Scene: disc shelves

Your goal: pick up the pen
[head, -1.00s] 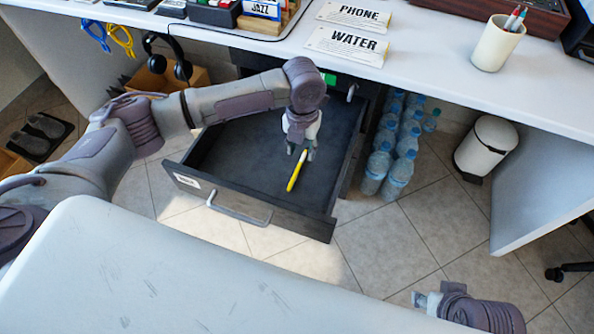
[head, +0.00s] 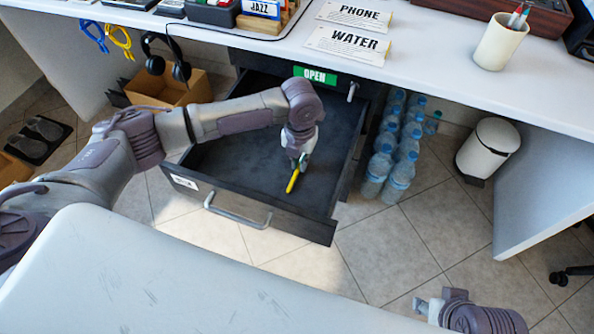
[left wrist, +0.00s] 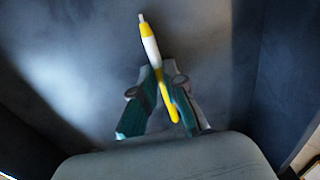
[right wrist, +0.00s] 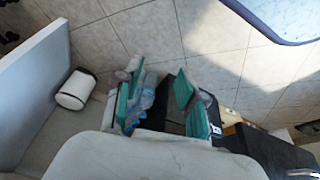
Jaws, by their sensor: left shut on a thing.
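The yellow and white pen (head: 292,181) is in the open dark drawer (head: 235,165) below the desk. In the left wrist view the pen (left wrist: 151,50) runs between the fingers, its white tip pointing up the picture. My left gripper (head: 299,164) is inside the drawer, and its fingers are shut on the pen; it also shows in the left wrist view (left wrist: 164,84). I cannot tell whether the pen touches the drawer floor. My right gripper (right wrist: 159,85) is open and empty, with its fingers wide apart, away from the drawer over the floor.
Water bottles (head: 396,160) stand right of the drawer and a white bin (head: 488,148) further right. The desk top above holds a PHONE sign (head: 354,14), a WATER sign (head: 347,44) and a pen cup (head: 500,42).

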